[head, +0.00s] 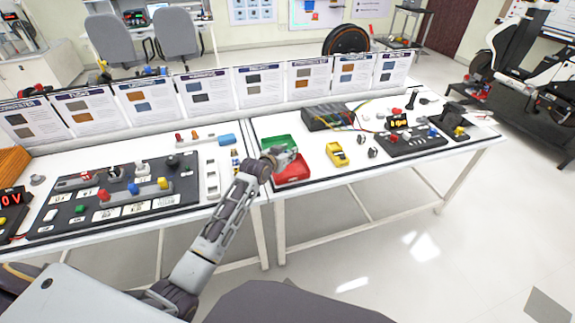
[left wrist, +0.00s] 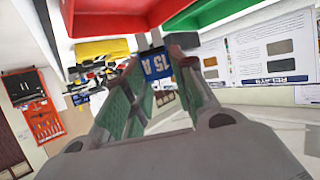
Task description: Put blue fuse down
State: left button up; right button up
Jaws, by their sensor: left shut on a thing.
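The blue fuse (left wrist: 157,66), marked 15 A, shows in the left wrist view between the fingers of my left gripper (left wrist: 152,82), which is shut on it. In the head view my left gripper (head: 284,156) is at the green bin (head: 277,142) and the red bin (head: 295,173) on the right table; the fuse is too small to make out there. The red bin (left wrist: 110,12) and the green bin (left wrist: 205,12) also show close by at the top of the left wrist view. I cannot tell whether the fuse touches either bin. My right gripper is not in view.
A yellow meter (head: 337,154) stands right of the bins. A black box with wires (head: 327,116) lies behind it. A dark panel with parts (head: 120,197) covers much of the left table (head: 215,206). Several printed cards stand along the back.

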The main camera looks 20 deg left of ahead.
pick_arm(q)
jog(key=shift+f, duration=2.85)
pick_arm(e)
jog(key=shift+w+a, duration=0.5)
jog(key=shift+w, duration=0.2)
